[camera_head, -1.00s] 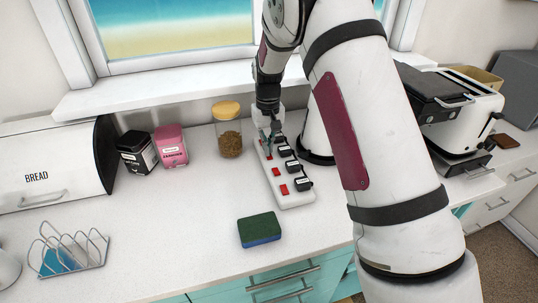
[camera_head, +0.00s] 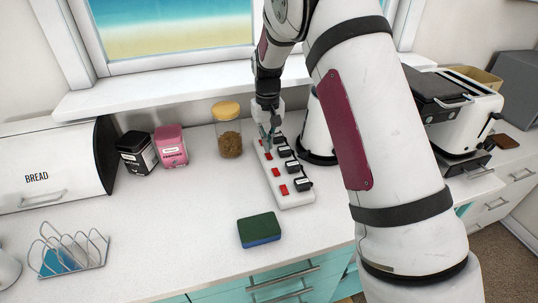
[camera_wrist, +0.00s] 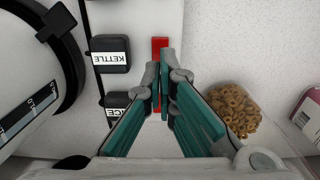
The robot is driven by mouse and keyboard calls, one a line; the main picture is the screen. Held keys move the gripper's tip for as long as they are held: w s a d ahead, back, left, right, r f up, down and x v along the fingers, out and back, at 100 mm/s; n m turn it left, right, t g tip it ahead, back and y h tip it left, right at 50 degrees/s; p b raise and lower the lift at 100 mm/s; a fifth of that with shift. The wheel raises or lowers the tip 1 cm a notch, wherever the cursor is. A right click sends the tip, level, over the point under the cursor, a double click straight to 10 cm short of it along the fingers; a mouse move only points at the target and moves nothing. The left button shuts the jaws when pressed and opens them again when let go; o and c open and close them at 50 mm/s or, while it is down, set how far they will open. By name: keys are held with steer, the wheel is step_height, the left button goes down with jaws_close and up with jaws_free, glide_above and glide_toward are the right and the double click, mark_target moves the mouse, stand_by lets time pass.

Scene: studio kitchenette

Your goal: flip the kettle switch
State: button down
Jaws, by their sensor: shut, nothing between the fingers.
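A white power strip (camera_head: 293,200) lies on the counter with red switches and labelled black plugs. The plug marked KETTLE (camera_wrist: 110,55) is clear in the wrist view. The red switch beside it (camera_wrist: 160,44) is partly behind my fingertips; which way it is tipped cannot be told. In the head view this switch (camera_head: 269,156) lies near the strip's far end. My gripper (camera_wrist: 160,78) is shut and empty, its tips pointing down at the strip close to that switch. Whether they touch it is unclear. The second plug (camera_wrist: 116,105), label partly hidden, sits nearer the gripper's base.
A cereal jar (camera_head: 229,137) stands just left of the strip. A white appliance with a dark base (camera_head: 318,158) stands close on its right, partly behind my arm. Pink (camera_head: 171,146) and black (camera_head: 136,152) canisters are farther left. A sponge (camera_head: 259,230) lies in front; counter around it is clear.

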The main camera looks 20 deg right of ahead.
steer(key=shift+r, duration=2.35)
steer(key=s+r+t, duration=0.2)
steer(key=s+r, duration=1.3)
steer(key=r, duration=0.1)
steer(key=s+r+t, duration=0.1)
steer(key=s+t, duration=0.2)
steer(key=s, duration=1.8)
steer(key=shift+s+r, duration=0.25)
steer(key=shift+r, duration=0.1)
steer(key=shift+w+d, duration=0.1)
